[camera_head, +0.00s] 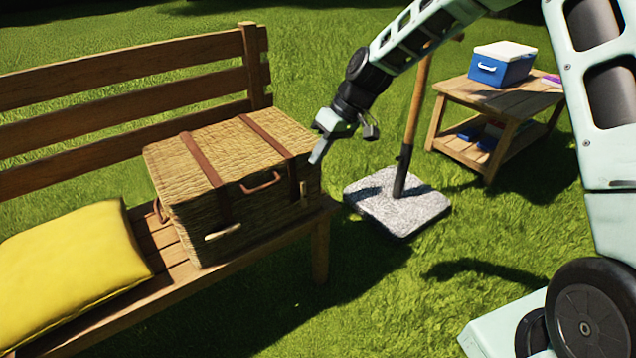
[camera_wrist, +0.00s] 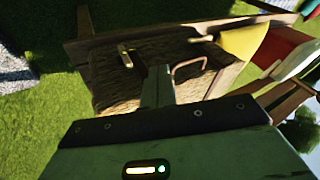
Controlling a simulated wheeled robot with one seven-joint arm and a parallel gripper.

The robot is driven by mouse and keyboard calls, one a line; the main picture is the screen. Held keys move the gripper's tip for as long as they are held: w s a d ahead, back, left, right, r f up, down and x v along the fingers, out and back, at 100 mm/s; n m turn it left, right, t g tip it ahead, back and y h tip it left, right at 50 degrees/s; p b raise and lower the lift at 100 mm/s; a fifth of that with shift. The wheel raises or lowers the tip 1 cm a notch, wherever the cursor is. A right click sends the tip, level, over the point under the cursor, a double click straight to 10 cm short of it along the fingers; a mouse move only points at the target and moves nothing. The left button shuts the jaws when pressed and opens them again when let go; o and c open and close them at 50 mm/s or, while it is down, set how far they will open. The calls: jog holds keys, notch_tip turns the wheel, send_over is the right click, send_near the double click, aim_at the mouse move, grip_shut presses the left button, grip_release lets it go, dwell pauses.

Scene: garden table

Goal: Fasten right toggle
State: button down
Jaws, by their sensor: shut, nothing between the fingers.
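A wicker hamper (camera_head: 185,165) with its lid down stands on the wooden bench. Two brown leather straps run over its lid and down the front. The right toggle (camera_head: 303,190), small and pale, sits upright near the right strap's lower end; in the wrist view it shows as a pale peg (camera_wrist: 125,55). I cannot tell whether the strap is hooked on it. The left toggle (camera_head: 222,231) lies nearly level across the left strap. My gripper (camera_head: 317,157) is shut and empty, near the hamper's right front edge, above the right toggle. Its finger (camera_wrist: 157,80) covers part of the hamper front.
A brown handle (camera_head: 262,183) is on the hamper front between the straps. A yellow cushion (camera_head: 72,262) lies on the bench (camera_head: 100,320) at left. A pole in a stone base (camera_head: 397,205) and a side table (camera_head: 500,98) with a blue cooler (camera_head: 502,68) stand right. Grass is open in front.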

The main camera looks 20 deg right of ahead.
jog(key=m+t+y, duration=0.1)
jog(key=t, duration=0.1)
send_near(314, 177)
jog(key=s+d+r, duration=0.1)
jog(key=d+r, duration=0.1)
jog(key=d, duration=0.1)
jog(key=shift+s+d+r+b, duration=0.1)
jog(key=shift+s+b, duration=0.1)
jog(key=shift+b, duration=0.2)
jog(key=b+x, duration=0.1)
jog(key=x, duration=0.9)
jog(key=shift+s+f+b, duration=0.1)
jog(key=shift+f+b, duration=0.1)
jog(key=shift+b, duration=0.2)
jog(key=a, duration=0.2)
jog(key=shift+s+a+r, duration=0.2)
jog(key=shift+s+a, duration=0.15)
jog(key=shift+s, duration=0.05)
jog(key=shift+s+a, duration=0.2)
jog(key=shift+a, duration=0.45)
